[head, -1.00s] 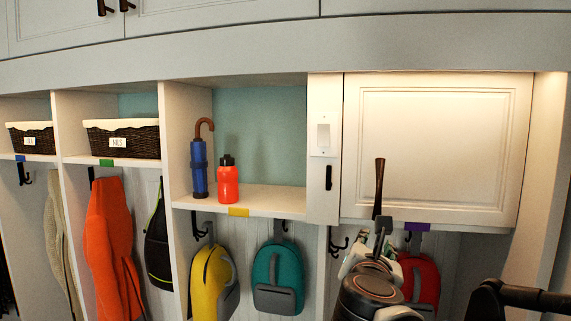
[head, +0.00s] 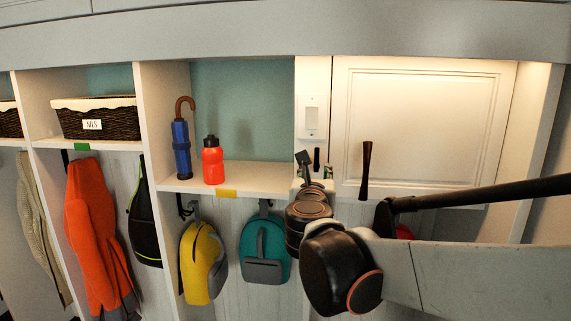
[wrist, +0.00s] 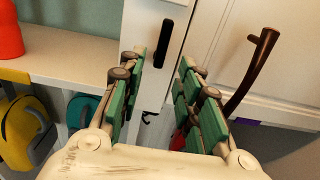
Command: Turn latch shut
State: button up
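A dark brown lever (head: 366,170), which looks like the latch, hangs at the lower left of the white cabinet door (head: 430,120). In the wrist view the lever (wrist: 240,88) slants down and left from a short knob at its top, right of my gripper. A black upright handle (wrist: 165,43) is on the narrow white panel left of the door. My gripper (wrist: 163,68) is open and empty, with green pads apart, in front of that panel and below the black handle. In the head view my gripper (head: 316,168) is partly hidden by my wrist. The cabinet door looks closed.
A white switch plate (head: 313,117) is above the black handle. An orange bottle (head: 213,162) and a blue umbrella (head: 181,148) stand on the shelf to the left. Yellow (head: 202,262) and teal (head: 264,250) backpacks hang below.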

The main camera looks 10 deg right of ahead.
aim_at(316, 167)
jog(key=shift+p+x, duration=0.5)
jog(key=shift+x, duration=2.35)
grip_shut()
